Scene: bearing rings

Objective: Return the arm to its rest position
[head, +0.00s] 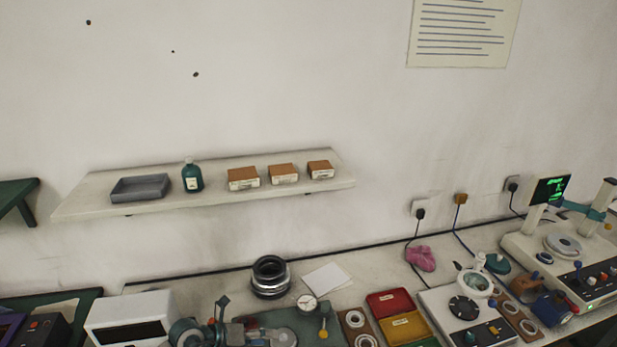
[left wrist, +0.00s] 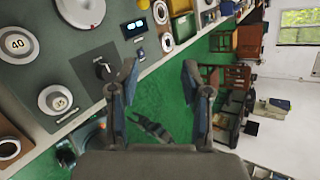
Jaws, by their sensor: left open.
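My left gripper (left wrist: 158,88) shows in the left wrist view with its two fingers spread wide and nothing between them. It hangs over a green floor beside the edge of a bench, clear of the things there. In the head view I cannot make it out clearly among the things at the lower edge. Bearing rings lie on a brown board (head: 346,328) on the bench, and a stack of dark rings (head: 270,277) stands further left.
A wall shelf (head: 217,203) holds a grey tray, a green bottle and three boxes. The bench carries a red and yellow bin (head: 388,303), a white device (head: 465,309) and an instrument with a green display (head: 550,190).

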